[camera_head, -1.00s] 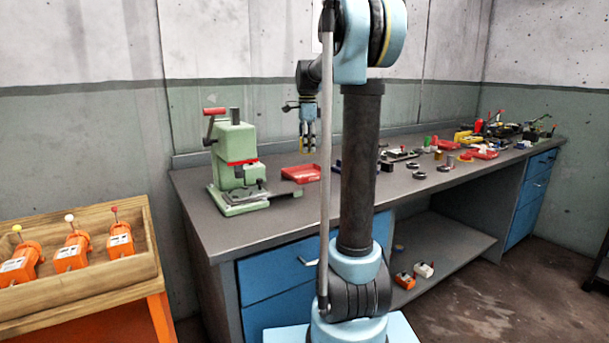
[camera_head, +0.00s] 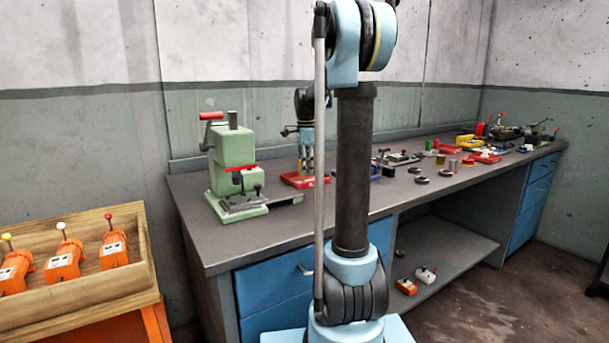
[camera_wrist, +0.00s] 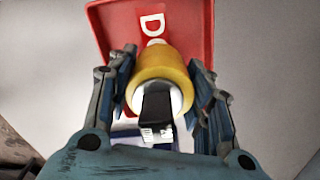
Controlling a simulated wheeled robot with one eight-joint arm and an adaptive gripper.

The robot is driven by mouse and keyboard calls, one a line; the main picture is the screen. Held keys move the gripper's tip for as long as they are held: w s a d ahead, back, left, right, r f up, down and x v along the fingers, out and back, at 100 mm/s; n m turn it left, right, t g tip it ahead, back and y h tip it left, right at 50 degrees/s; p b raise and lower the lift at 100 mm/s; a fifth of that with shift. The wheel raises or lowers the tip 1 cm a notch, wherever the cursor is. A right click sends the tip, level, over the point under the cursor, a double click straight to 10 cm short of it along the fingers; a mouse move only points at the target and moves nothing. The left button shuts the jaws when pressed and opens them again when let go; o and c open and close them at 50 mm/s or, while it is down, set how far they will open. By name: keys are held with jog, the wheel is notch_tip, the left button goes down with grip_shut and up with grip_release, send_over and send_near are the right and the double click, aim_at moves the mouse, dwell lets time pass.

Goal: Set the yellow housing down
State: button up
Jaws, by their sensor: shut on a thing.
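The yellow housing (camera_wrist: 163,68) is a rounded yellow ring-like body with a white inner part and a dark block at its near end, seen in the wrist view. My gripper (camera_wrist: 162,80) is shut on it, one finger on each side. Beneath is a red tray (camera_wrist: 110,28) with white lettering, partly hidden by the housing. In the head view my gripper (camera_head: 306,168) points down at the red tray (camera_head: 292,181) on the bench. The housing is too small to make out there. I cannot tell whether it touches the tray floor.
A green press (camera_head: 232,165) with a red-handled lever stands left of the tray on the grey bench (camera_head: 240,235). Several small parts lie to the right. A wooden box (camera_head: 85,292) with orange units is at the far left.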

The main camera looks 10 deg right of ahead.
jog(key=shift+f, duration=1.2)
jog(key=o, duration=1.3)
jog(key=shift+f, duration=0.1)
jog(key=shift+c, duration=0.2)
notch_tip(320, 180, up, 12)
jog(key=shift+r, duration=0.1)
